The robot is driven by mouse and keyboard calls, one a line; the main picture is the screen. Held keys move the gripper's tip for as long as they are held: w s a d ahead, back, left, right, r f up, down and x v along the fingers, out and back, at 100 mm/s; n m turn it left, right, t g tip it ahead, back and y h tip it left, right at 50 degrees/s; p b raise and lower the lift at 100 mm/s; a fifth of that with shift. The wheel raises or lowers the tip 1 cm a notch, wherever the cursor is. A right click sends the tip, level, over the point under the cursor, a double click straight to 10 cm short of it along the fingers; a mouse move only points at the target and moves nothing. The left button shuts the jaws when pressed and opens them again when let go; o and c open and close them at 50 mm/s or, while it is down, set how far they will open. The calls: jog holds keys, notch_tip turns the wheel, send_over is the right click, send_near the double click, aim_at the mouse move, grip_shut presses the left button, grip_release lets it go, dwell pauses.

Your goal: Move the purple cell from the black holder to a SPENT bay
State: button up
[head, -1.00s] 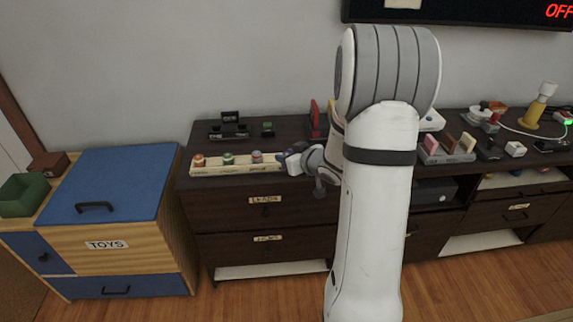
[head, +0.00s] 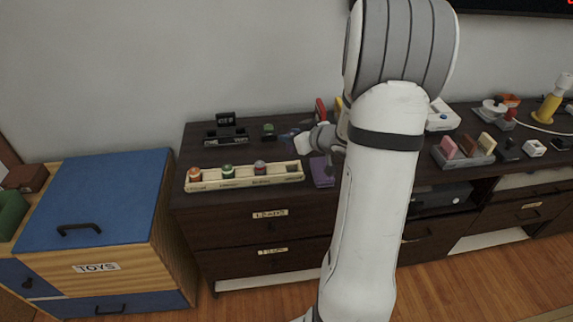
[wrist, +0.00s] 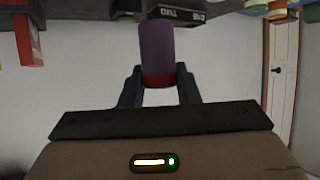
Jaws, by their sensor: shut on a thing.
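My gripper (wrist: 158,75) is shut on the purple cell (wrist: 156,48), which has a red band at the end nearest the palm. In the head view my gripper (head: 297,140) is behind the right end of the cream tray (head: 230,183); the cell is too small to make out there. A black holder (head: 226,136) with an upright black sign stands at the back left. Its lettering is unreadable.
A small green-topped item (head: 268,131) sits between the black holder and my gripper. A purple block (head: 321,172) lies right of the tray. A red upright item (head: 321,111) stands behind my wrist. The blue-topped toy chest (head: 100,200) is at left.

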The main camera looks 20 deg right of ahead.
aim_at(292, 162)
notch_tip(292, 162, down, 10)
jog(key=shift+r+b, duration=0.2)
jog(key=shift+b, duration=0.9)
grip_shut()
jog(key=shift+f, duration=0.1)
jog(key=shift+f, duration=0.15)
jog(key=o, duration=1.1)
grip_release()
jog(key=shift+c, duration=0.2)
